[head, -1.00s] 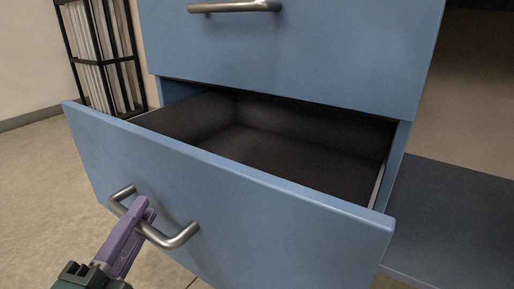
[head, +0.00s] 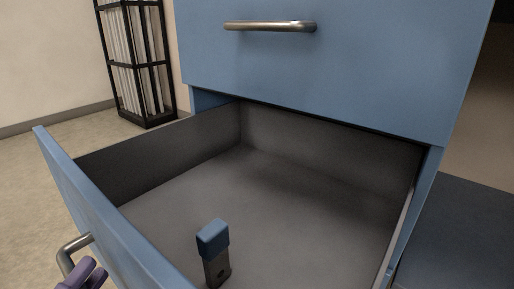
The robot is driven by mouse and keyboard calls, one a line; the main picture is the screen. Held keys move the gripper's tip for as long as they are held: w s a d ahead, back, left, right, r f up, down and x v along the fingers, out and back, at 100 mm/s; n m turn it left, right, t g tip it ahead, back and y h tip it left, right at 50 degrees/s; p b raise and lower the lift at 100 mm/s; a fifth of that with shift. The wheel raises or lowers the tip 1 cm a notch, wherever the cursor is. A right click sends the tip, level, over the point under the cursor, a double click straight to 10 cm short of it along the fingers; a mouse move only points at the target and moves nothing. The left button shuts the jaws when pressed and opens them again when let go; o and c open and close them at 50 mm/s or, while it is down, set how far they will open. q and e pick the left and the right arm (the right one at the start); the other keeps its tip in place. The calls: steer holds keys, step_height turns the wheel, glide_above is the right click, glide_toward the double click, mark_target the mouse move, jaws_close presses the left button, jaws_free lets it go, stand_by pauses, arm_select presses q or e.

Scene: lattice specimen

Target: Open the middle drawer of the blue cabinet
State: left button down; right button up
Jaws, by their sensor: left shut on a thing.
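The blue cabinet (head: 380,70) fills the right half of the head view. One of its drawers is pulled far out, its blue front (head: 95,215) at the lower left and its grey inside (head: 300,200) showing. Above it is a shut drawer with a metal bar handle (head: 270,26). My left gripper (head: 88,274), with purple fingers, is at the bottom left, shut on the open drawer's metal handle (head: 72,250). Most of that handle and the gripper are cut off or hidden.
A black-framed rack (head: 140,65) stands at the back left against the pale wall. A dark blue surface (head: 465,240) lies at the right. Open floor is at the left.

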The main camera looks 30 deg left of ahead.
stand_by(0.3)
arm_select(q)
steer(key=c, duration=0.8)
jaws_free()
steer(key=v, duration=1)
steer(key=shift+b, duration=0.35)
